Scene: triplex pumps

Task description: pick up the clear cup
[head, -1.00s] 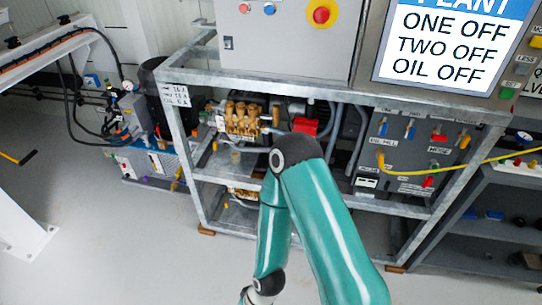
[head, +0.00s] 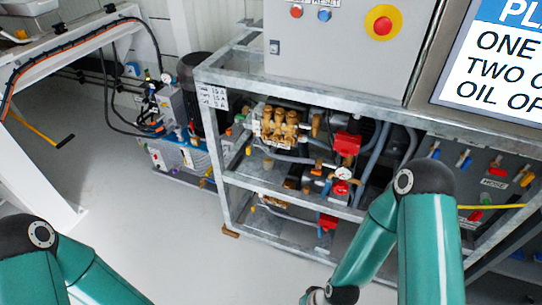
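A small pale shape (head: 268,162), possibly the clear cup, shows on the frame's middle level below the brass pump head (head: 280,125). It is too small to tell for sure. My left arm shows only as teal links at the lower left, and its gripper is out of view. My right arm stands in front of the frame's right part, and its wrist runs off the bottom edge. The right gripper is out of view too. My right arm hides part of the frame's lower right.
The grey steel frame (head: 230,170) holds pumps, hoses and a red valve part (head: 347,144). A grey control cabinet (head: 340,60) stands on top. A smaller pump unit (head: 180,150) stands on the floor behind left. A white bench leg (head: 40,180) is at left. The floor (head: 170,225) between is clear.

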